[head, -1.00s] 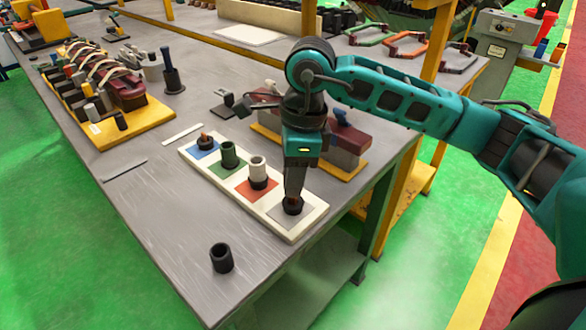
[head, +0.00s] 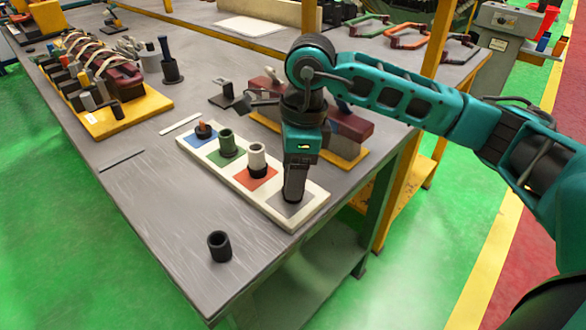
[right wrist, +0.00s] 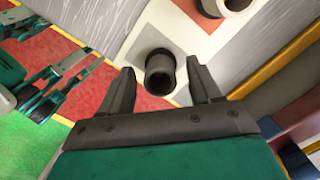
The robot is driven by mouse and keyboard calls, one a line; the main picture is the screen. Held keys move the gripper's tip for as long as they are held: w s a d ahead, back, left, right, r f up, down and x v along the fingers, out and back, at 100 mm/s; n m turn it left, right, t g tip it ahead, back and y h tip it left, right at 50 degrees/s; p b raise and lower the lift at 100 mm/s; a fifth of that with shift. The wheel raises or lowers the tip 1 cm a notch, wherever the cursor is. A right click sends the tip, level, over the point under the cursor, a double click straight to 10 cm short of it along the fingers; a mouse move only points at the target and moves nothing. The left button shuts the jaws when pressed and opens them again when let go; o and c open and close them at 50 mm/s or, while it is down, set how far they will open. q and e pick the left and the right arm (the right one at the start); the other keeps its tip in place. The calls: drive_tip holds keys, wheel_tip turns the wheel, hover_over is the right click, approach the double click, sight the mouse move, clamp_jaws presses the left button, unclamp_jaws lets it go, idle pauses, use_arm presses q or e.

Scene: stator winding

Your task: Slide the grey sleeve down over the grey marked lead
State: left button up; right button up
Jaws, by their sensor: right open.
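The grey sleeve (right wrist: 161,70) is a dark hollow tube standing in a black base in the right wrist view. It stands on the grey square (right wrist: 152,42) of the pale board, where the grey marked lead is. Its open end faces the camera; the inside is dark brown, and the lead cannot be made out clearly. My right gripper (right wrist: 165,82) is open, one finger on each side of the tube with gaps. In the head view my right gripper (head: 294,196) points straight down over the grey square (head: 290,208) and hides the lead and sleeve. My left gripper is not in view.
A loose dark sleeve (head: 219,246) stands near the front edge. A yellow-based block (head: 352,132) stands behind my gripper.

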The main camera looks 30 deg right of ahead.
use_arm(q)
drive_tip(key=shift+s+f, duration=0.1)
use_arm(e)
drive_tip(key=shift+r, duration=0.35)
use_arm(q)
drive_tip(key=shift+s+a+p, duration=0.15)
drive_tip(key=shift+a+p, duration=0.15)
drive_tip(key=shift+p, duration=0.15)
use_arm(e)
wheel_tip(320, 180, up, 12)
drive_tip(key=d, duration=0.1)
drive_tip(key=shift+s+d, duration=0.2)
drive_tip(key=shift+s, duration=0.1)
